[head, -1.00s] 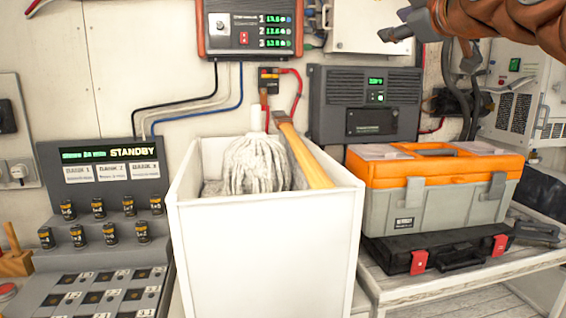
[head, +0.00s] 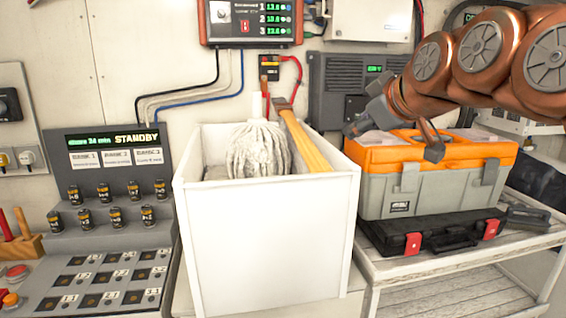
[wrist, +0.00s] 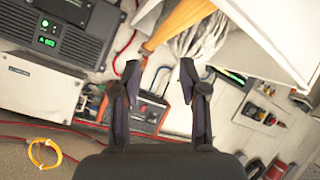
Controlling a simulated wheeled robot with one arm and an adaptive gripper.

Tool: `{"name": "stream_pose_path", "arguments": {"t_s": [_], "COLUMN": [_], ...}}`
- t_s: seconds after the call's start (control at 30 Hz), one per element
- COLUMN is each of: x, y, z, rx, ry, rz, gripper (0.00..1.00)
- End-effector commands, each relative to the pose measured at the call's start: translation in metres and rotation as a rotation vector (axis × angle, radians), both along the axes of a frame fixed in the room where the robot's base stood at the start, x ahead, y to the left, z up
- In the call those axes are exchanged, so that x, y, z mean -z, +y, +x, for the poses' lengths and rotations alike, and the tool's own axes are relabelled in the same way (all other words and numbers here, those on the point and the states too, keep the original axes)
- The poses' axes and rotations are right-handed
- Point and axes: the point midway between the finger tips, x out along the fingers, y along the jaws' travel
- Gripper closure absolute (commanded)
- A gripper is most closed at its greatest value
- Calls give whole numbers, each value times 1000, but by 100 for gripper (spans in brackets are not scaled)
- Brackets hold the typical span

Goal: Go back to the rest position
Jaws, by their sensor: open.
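My gripper (head: 393,140) is in the right half of the head view, in front of the orange and grey toolbox (head: 430,185) and the dark grey wall unit. My copper-coloured arm reaches in from the upper right. In the wrist view my gripper (wrist: 188,75) shows two dark fingers set apart with nothing between them. Past the fingertips are the white bin's mop head (wrist: 200,38) and a wooden handle (wrist: 178,25).
A white bin (head: 265,240) holding the mop stands centre. A battery panel reading STANDBY (head: 118,150) is at left. A black case (head: 430,235) lies under the toolbox on a slatted bench (head: 470,265). A red-framed display (head: 250,22) hangs on the wall.

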Motion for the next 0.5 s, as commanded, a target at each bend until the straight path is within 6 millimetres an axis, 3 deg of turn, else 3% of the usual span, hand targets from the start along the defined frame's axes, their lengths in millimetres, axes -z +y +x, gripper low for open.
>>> {"name": "stream_pose_path", "arguments": {"t_s": [0.1,0.27,0.5], "x": [63,147,254], "y": [7,7,-8], "z": [-28,-74,-168], "rx": [42,134,339], "ry": [183,426,776], "rz": [26,57,87], "gripper": [57,57,57]}}
